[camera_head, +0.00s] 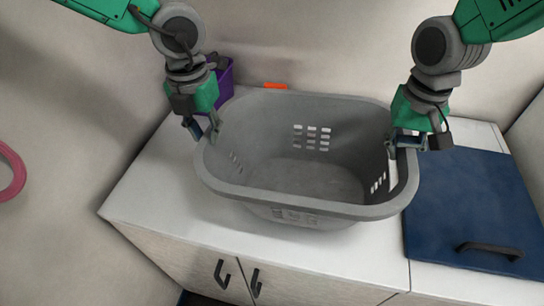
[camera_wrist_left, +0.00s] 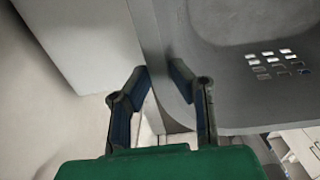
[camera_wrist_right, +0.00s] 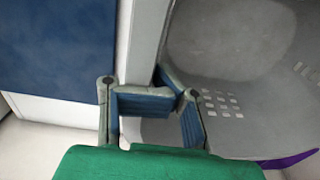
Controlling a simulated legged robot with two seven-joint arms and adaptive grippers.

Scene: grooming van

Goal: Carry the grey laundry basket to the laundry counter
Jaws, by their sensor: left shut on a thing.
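The grey laundry basket (camera_head: 310,207) is empty and upright over the white laundry counter (camera_head: 155,185). I cannot tell whether its base touches the top. My left gripper (camera_head: 203,133) is shut on the basket's left rim, with one finger on each side of the wall (camera_wrist_left: 158,60) in the left wrist view. My right gripper (camera_head: 405,141) is at the basket's right rim. In the right wrist view its fingers (camera_wrist_right: 165,98) sit bent in at the rim (camera_wrist_right: 147,45); whether they clamp it is unclear. The basket's base is partly hidden by its front wall.
A blue panel with a dark handle (camera_head: 480,215) lies right of the basket. A purple container (camera_head: 224,80) and an orange item (camera_head: 275,86) are behind it, near the wall. Cabinet doors with dark handles (camera_head: 222,272) are below. A pink ring (camera_head: 10,172) is far left.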

